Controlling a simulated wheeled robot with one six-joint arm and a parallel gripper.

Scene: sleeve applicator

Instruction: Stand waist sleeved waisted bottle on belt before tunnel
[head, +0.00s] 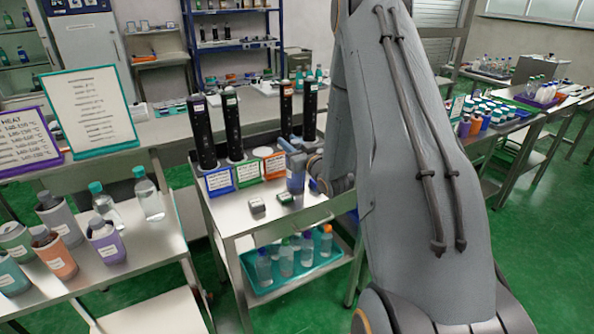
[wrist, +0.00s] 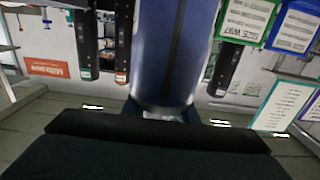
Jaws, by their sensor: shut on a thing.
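My gripper (head: 291,149) is shut on a bottle (head: 296,181) with a dark blue, partly see-through sleeve. In the head view it is over the right part of the steel cart top, partly hidden by my arm. I cannot tell whether its base touches the cart top. In the wrist view the sleeved bottle (wrist: 168,50) fills the middle as a blue cylinder, with a dark gripper part across the bottom. I cannot make out a belt or a tunnel in either view.
Several tall black tubes (head: 232,125) stand on the cart (head: 228,215), with blue, green and orange label cards in front. A teal tray (head: 262,287) of bottles is below. Sleeved bottles (head: 60,262) stand on the left table.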

